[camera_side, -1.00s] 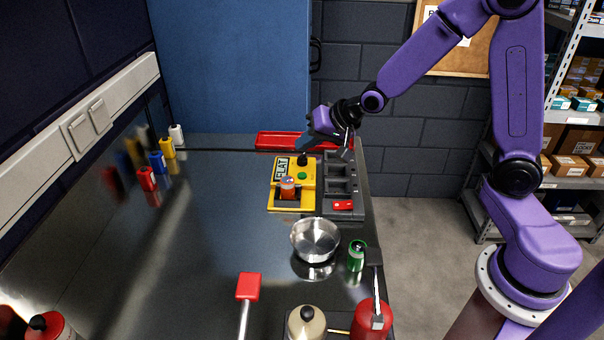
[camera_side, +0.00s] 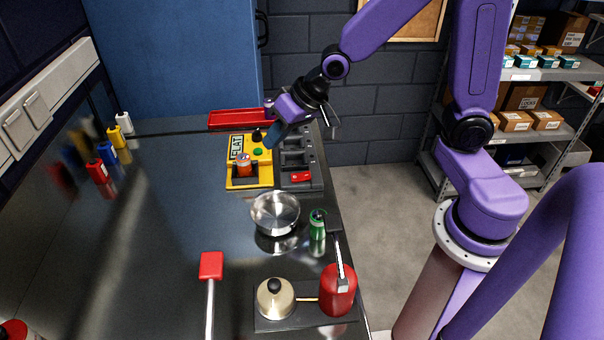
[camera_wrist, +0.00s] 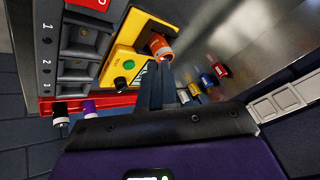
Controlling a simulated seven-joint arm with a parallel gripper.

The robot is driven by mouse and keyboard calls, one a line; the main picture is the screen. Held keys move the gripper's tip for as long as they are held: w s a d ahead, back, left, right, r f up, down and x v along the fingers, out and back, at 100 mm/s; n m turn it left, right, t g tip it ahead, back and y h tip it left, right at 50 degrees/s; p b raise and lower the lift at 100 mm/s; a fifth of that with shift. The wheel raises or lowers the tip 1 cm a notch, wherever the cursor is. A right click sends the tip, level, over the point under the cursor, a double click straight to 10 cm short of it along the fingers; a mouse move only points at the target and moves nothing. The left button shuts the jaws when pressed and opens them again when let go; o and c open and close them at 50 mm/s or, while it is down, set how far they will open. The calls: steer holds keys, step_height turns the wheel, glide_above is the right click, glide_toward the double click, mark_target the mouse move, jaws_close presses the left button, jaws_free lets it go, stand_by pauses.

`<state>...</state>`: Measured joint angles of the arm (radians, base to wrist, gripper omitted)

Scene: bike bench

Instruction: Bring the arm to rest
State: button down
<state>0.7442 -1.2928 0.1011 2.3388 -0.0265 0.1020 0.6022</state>
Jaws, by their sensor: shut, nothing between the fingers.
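My gripper (camera_side: 274,142) is in the side view above the far right part of the yellow station, pointing down and left. Its dark fingers (camera_wrist: 157,72) are together in the wrist view, with nothing between them. The yellow station (camera_side: 262,178) bears a "FLAT" label, a green button and a black knob. An orange cylinder (camera_side: 243,170) stands upright in its dark slot. The cylinder also shows in the wrist view (camera_wrist: 160,47), just beyond the fingertips; I cannot tell the height gap.
A grey numbered rack (camera_side: 296,143) holds a red item (camera_side: 301,177) at its near end. A red tray (camera_side: 238,118) lies behind. The left bench is mostly clear.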

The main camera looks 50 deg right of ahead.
steer(key=s+d+r+n+g+h, duration=0.1)
steer(key=s+n, duration=0.5)
steer(key=s, duration=0.6)
steer(key=s+d+n+g+h, duration=0.2)
steer(key=s+n, duration=0.5)
steer(key=s, duration=0.5)
steer(key=d+g, duration=0.1)
steer(key=g, duration=0.1)
steer(key=shift+s+d+r+g, duration=0.2)
steer(key=shift+r+g, duration=0.1)
steer(key=shift+r, duration=0.05)
